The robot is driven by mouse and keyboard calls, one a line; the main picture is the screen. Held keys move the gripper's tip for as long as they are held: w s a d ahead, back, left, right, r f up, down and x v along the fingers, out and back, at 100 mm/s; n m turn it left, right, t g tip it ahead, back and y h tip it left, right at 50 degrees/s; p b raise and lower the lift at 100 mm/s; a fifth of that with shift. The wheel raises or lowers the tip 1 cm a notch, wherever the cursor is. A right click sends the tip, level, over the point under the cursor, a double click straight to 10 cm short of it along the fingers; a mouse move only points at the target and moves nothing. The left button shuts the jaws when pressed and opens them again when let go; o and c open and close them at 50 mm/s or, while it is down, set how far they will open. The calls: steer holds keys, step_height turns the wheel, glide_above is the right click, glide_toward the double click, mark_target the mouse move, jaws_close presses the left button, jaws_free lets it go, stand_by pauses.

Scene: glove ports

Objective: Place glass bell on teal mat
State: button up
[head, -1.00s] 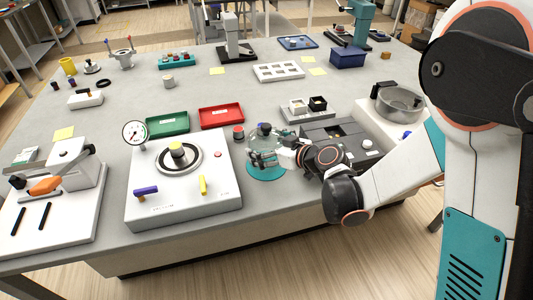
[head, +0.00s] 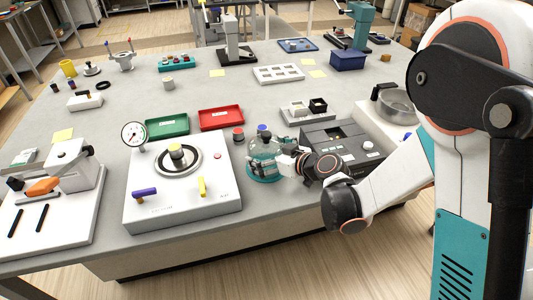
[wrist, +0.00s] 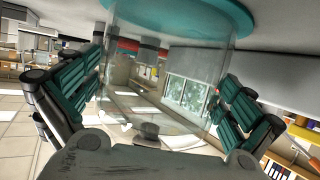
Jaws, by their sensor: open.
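The clear glass bell (head: 260,149) with its blue knob (head: 263,128) stands upright on the round teal mat (head: 264,179) near the table's front edge. In the wrist view the picture is inverted: the mat (wrist: 185,12) is at the top and the bell's clear wall (wrist: 160,65) fills the middle between the fingers. My gripper (head: 267,159) reaches in from the right, low around the bell. Its teal-padded fingers (wrist: 155,100) stand apart on both sides of the glass. Whether a pad still touches the glass is hard to tell.
A white plate unit with a gauge (head: 180,195) stands close left of the mat. A dark grey device (head: 340,140) lies right, beside my arm. A red tray (head: 221,118), a green tray (head: 167,126) and a small red-topped item (head: 238,134) are behind.

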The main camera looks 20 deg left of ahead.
steer(key=p+v, duration=0.2)
steer(key=v, duration=1)
steer(key=shift+d+r, duration=0.1)
steer(key=shift+d, duration=0.05)
steer(key=s+d+r+m+h, duration=0.3)
steer(key=s+d, duration=0.3)
steer(key=d, duration=0.3)
steer(key=s+d+r+m+h, duration=0.4)
steer(key=s+d+m, duration=0.1)
steer(key=d, duration=0.4)
steer(key=s+d+r+m+h, duration=0.3)
steer(key=s+d, duration=0.3)
steer(key=d, duration=0.3)
steer(key=shift+s+r+m+h, duration=0.3)
steer(key=shift+r+m+h, duration=0.15)
steer(key=shift+h, duration=0.25)
